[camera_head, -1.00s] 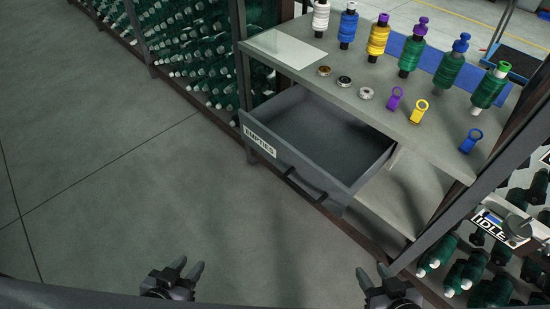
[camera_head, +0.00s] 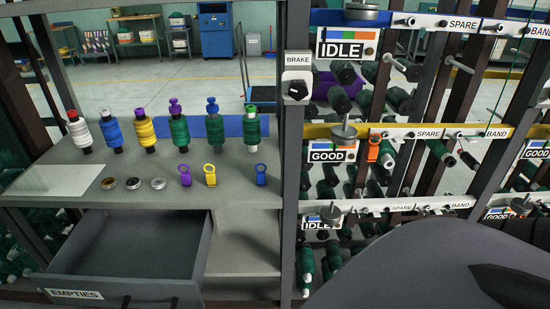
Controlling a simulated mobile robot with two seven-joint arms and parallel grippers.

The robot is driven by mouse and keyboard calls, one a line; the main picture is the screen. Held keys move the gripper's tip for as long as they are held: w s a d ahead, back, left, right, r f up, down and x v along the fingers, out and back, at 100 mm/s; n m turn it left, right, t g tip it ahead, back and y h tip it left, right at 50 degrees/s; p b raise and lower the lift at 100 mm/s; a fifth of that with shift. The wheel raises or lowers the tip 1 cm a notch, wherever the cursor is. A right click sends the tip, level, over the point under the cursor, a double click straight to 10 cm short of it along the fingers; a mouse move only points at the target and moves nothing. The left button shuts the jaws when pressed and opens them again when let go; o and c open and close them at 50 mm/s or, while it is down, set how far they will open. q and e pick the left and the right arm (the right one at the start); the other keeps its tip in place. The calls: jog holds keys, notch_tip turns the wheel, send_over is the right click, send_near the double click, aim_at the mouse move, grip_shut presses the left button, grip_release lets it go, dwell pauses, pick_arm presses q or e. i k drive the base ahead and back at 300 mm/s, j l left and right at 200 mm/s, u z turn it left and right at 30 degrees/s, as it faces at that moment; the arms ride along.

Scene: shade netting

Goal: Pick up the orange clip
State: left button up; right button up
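An orange clip (camera_head: 374,147) hangs on the yellow rail of the rack at the right, just right of the GOOD sign (camera_head: 332,152). It is small in the picture, and how it is fixed there cannot be told. A purple clip (camera_head: 185,175), a yellow clip (camera_head: 210,174) and a blue clip (camera_head: 261,174) stand on the grey shelf (camera_head: 228,221) to the left. Neither of my grippers shows in the head view. A large grey and dark shape, likely part of my arm, covers the lower right corner.
Several thread spools (camera_head: 180,132) stand along the back of the shelf. Three small discs (camera_head: 133,183) lie in front of them. The EMPTIES drawer (camera_head: 130,250) is open below. A post with a BRAKE box (camera_head: 297,90) separates shelf and rack. Pegs and green bobbins (camera_head: 439,151) stick out from the rack.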

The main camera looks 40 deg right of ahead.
aim_at(370, 156)
jog(key=z, duration=2)
